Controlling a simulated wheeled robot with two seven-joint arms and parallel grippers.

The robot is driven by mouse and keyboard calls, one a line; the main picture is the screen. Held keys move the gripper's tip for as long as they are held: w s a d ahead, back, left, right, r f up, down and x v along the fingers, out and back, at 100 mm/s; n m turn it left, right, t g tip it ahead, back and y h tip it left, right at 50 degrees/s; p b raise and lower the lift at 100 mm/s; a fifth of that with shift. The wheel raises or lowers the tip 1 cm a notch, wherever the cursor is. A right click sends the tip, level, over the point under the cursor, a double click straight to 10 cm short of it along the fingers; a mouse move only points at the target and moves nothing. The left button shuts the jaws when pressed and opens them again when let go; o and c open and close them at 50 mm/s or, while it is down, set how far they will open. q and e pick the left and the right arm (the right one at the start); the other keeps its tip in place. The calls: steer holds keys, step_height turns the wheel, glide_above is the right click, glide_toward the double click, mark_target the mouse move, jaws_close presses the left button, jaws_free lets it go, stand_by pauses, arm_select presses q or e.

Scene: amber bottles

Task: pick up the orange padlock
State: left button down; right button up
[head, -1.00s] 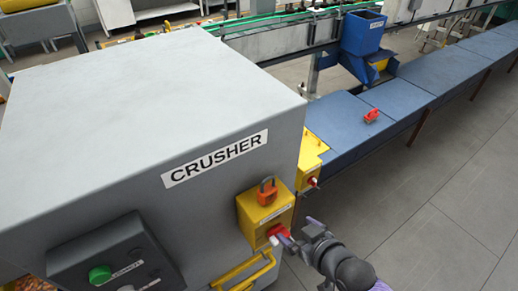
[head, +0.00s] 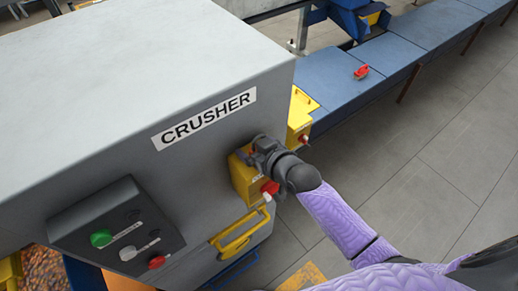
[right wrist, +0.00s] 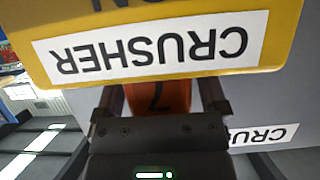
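The orange padlock (right wrist: 158,97) shows in the right wrist view with a dark 7 on its face. It sits between the two fingers of my right gripper (right wrist: 163,92), which are spread to either side of it with little gap. I see no clear contact. In the head view my right gripper (head: 262,152) is at the top of the yellow box (head: 243,180) on the crusher's front and hides the padlock. My left gripper is not in view.
The grey crusher (head: 130,75) fills the left. A control panel (head: 115,230) with green and red buttons is on its front. A yellow handle (head: 240,233) sits below the box. A blue conveyor (head: 345,80) carries a red object (head: 361,72). Open floor lies at the right.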

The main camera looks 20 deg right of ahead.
steer(key=c, duration=1.1)
step_height(320, 180, up, 28)
steer(key=p, duration=0.5)
steer(key=shift+p, duration=0.4)
